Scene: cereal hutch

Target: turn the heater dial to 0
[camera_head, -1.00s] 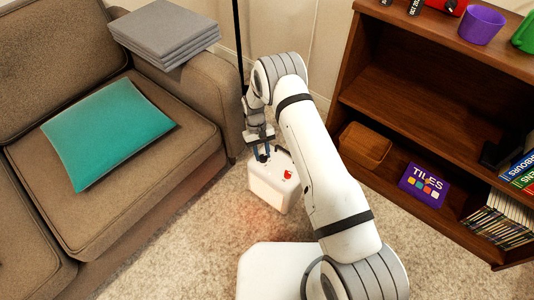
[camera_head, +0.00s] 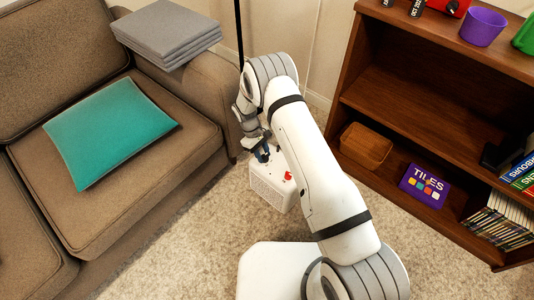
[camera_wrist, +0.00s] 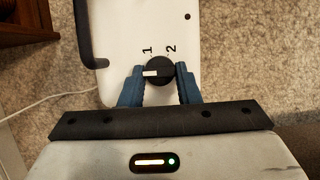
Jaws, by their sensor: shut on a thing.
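The white heater (camera_head: 271,184) stands on the carpet beside the sofa arm, with a red part (camera_head: 288,176) on its top. In the wrist view its white top (camera_wrist: 122,30) carries a round black dial (camera_wrist: 160,66). The dial's white pointer mark lies toward the left, away from the printed 1 and 2 above it. I cannot make out a 0. My gripper (camera_head: 262,154) reaches down to the heater's top. Its blue fingers (camera_wrist: 160,86) are shut on the dial, one on each side.
The brown sofa (camera_head: 150,180) with a teal cushion (camera_head: 110,128) and grey folded stack (camera_head: 165,35) is at the left. A wooden shelf (camera_head: 430,90) with a basket (camera_head: 366,145) stands at the right. A white cord (camera_wrist: 50,104) runs over the carpet.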

